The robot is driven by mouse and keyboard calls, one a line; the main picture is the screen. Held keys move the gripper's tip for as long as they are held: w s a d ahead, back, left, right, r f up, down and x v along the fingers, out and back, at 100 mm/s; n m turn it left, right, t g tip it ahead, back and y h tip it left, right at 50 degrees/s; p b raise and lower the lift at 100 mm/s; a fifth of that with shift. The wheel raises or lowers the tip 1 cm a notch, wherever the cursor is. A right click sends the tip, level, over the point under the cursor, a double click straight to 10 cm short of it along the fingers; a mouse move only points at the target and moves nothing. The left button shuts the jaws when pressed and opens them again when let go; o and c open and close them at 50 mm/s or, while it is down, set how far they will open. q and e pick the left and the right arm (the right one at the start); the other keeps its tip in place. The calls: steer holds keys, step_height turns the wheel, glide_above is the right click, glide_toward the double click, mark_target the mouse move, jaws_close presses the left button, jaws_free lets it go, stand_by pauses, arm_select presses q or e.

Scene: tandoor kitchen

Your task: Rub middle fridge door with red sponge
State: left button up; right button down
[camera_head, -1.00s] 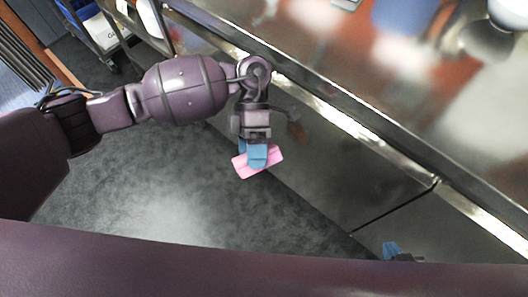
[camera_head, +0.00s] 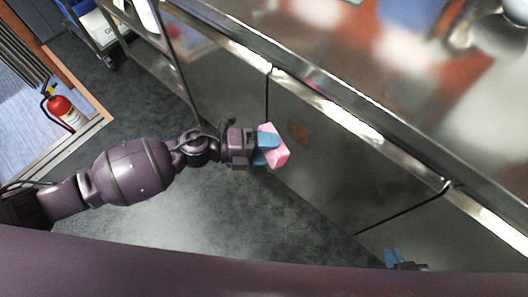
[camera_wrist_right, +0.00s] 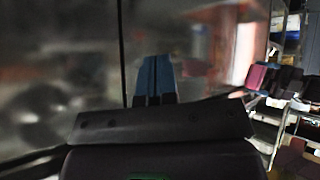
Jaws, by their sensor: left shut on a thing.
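The sponge (camera_head: 278,152) looks pink and is pinched between the blue fingertips of my left gripper (camera_head: 266,149). The middle fridge door (camera_head: 335,165) is a dark, shiny steel panel under the counter, between two seams. The sponge overlaps the door's left part in the head view, and whether it touches the door I cannot tell. A reddish reflection shows on the door. My right gripper (camera_head: 394,258) is at the bottom right of the head view, largely hidden. In the right wrist view its blue fingers (camera_wrist_right: 154,80) are together with nothing between them.
The steel counter (camera_head: 375,115) runs diagonally above the fridge doors. A blue cart (camera_head: 92,28) stands at the top left, and a red fire extinguisher (camera_head: 64,111) is by the left wall. The grey floor (camera_head: 215,235) in front of the doors is clear.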

mark_target(294, 132)
arm_select(q)
steer(key=f+n+t, duration=0.1)
steer(key=f+t, duration=0.1)
steer(key=w+f+n+t, duration=0.1)
steer(key=f+t, duration=0.1)
steer(key=f, duration=0.1)
steer(key=w+f+n+t+b, duration=0.1)
steer(key=f+t, duration=0.1)
steer(key=shift+a+f+n+t+y, duration=0.3)
steer(key=shift+a+y, duration=0.05)
steer(key=shift+y, duration=0.05)
steer(key=shift+w+d+b, duration=0.15)
steer(key=shift+w+d, duration=0.4)
steer(key=shift+w, duration=0.25)
steer(key=shift+w+d+b, duration=0.2)
steer(key=shift+w+d, duration=0.35)
steer(key=shift+w, duration=0.2)
steer(key=shift+w+d+b, duration=0.15)
steer(key=shift+w+d, duration=0.4)
steer(key=shift+w, duration=0.25)
arm_select(e)
steer(key=shift+w+a+f+n, duration=0.2)
steer(key=shift+w+f+n, duration=0.1)
steer(key=shift+w, duration=0.1)
arm_select(q)
steer(key=shift+w+d, duration=0.1)
arm_select(e)
steer(key=shift+s+d+f, duration=0.1)
steer(key=shift+s+f, duration=0.05)
steer(key=shift+s, duration=0.3)
